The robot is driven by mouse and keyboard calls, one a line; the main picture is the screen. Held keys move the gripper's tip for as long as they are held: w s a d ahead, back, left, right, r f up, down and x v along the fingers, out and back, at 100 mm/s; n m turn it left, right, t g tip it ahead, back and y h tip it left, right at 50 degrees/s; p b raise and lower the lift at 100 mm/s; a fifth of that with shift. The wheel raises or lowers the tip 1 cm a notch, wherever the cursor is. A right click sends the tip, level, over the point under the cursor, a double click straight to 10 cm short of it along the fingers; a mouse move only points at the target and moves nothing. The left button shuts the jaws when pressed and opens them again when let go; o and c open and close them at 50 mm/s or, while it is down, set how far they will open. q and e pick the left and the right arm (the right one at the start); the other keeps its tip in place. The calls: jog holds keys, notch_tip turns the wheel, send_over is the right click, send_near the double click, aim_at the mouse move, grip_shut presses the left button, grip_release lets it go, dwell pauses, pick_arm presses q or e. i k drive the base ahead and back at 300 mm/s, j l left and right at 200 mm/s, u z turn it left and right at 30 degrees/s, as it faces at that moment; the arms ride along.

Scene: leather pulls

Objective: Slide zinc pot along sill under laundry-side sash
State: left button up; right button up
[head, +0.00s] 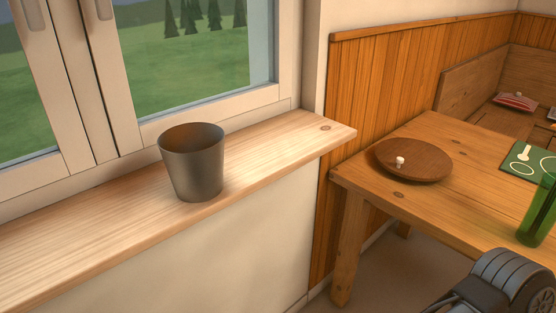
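The zinc pot (193,168) is a grey metal bucket that widens to an open rim. It stands upright on the light wooden sill (80,243), in front of the right-hand window sash (205,60). A dark grey part of my own arm shows at the bottom right, over the floor and the table's near side. No fingertips of either gripper are in view, and nothing touches the pot.
The sill ends at the right with a dark knot (325,128) near its corner. A wooden table (420,205) stands to the right, bearing a round brown board (425,160), a green mat (525,162) and a green glass (538,212). A bench (480,80) is behind. The sill is clear on both sides of the pot.

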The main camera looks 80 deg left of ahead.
aim_at(192, 154)
jog(key=u, duration=0.45)
jog(key=i+u, duration=0.1)
jog(key=u, duration=0.85)
jog(key=l+u, duration=0.15)
jog(key=u, duration=0.8)
jog(key=l+u, duration=0.15)
jog(key=u, duration=0.75)
jog(key=l+u, duration=0.15)
jog(key=u, duration=0.35)
jog(key=z, duration=2.4)
jog(key=k+j+z, duration=0.15)
jog(key=k+j, duration=0.15)
jog(key=k, duration=0.2)
jog(key=k+j, duration=0.15)
jog(key=k, duration=0.25)
jog(key=k+j, duration=0.15)
jog(key=k, duration=0.2)
